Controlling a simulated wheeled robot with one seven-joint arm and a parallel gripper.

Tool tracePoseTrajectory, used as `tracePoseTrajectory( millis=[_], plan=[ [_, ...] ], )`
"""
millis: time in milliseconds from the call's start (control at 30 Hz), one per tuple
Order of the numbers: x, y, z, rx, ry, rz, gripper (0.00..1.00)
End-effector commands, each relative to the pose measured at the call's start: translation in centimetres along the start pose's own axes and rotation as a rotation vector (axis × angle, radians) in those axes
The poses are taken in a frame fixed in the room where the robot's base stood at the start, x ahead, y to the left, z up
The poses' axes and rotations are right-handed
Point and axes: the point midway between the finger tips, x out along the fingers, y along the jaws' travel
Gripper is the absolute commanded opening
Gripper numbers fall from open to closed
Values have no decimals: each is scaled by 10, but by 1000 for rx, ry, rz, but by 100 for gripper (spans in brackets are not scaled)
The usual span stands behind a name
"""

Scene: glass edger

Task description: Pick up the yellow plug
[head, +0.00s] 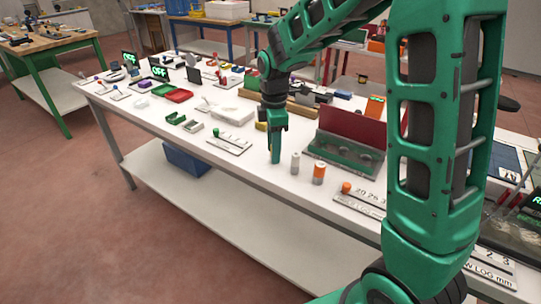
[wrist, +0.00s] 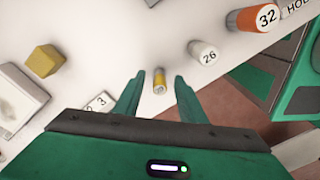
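The yellow plug (wrist: 160,81) is a small cylinder with a pale end, seen in the wrist view between the fingertips. My gripper (wrist: 155,90) is open, with one green finger on each side of the plug and a visible gap to each. In the head view my gripper (head: 276,157) points down over the front edge of the white table; the plug is hidden there behind the fingers. I cannot tell how far the fingertips are above the table.
A white cylinder marked 26 (wrist: 204,52) and an orange and white one marked 32 (wrist: 254,18) stand close by. A yellow block (wrist: 44,61) lies to the left. The white table's (head: 262,183) front edge is near. A green fixture (head: 345,150) stands to the right.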

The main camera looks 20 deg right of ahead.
Motion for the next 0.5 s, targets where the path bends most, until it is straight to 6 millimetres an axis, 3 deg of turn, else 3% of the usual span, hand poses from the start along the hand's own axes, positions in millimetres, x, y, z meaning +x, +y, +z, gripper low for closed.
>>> tracePoseTrajectory(
  millis=[67,200,233,500],
  plan=[
    [0,0,0,0,0,0,37],
    [0,0,0,0,0,0,4],
    [0,0,0,0,0,0,0],
    [-1,0,0,1,0,1,0]
  ],
)
